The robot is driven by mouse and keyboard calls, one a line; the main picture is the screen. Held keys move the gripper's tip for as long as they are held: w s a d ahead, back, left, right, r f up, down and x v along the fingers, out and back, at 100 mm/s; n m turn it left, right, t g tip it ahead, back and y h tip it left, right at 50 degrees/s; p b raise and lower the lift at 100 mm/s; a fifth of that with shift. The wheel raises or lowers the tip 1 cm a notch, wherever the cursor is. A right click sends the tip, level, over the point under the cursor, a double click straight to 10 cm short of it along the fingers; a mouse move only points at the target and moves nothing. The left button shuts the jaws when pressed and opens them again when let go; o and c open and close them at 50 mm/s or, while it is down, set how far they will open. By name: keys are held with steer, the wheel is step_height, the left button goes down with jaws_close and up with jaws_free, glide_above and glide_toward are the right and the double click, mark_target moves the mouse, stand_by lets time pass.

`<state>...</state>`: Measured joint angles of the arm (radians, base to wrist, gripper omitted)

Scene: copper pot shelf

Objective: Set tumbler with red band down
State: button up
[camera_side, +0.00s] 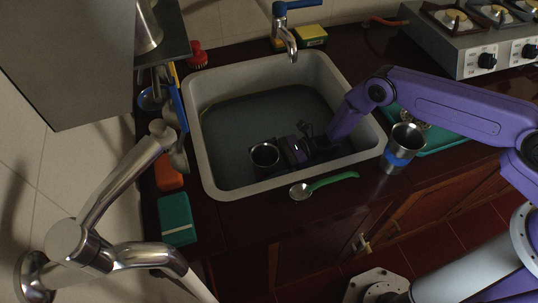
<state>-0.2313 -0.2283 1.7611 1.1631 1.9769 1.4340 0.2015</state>
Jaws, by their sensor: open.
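A metal tumbler (264,162) stands in the sink (202,158), near its front wall, and looks upright. No red band shows on it; its side is dark and partly in shadow. My gripper (283,152) is down in the sink just right of this tumbler, with its jaws open and pointing at it. I cannot tell whether the fingers touch it or reach around it. A second metal tumbler, with a blue band (398,156), stands on the counter right of the sink.
A green-handled spoon (325,184) lies on the counter before the sink. The faucet (287,36) stands behind the sink. A teal tray (455,139) and a stove (480,45) are at the right. A teal box (176,218) lies front left.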

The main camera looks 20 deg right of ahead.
steer(key=d, duration=0.2)
steer(key=shift+w+d, duration=0.15)
steer(key=shift+d, duration=0.2)
step_height(320, 180, up, 6)
steer(key=shift+d+f, duration=0.1)
steer(key=shift+f, duration=0.05)
steer(key=shift+r, duration=0.75)
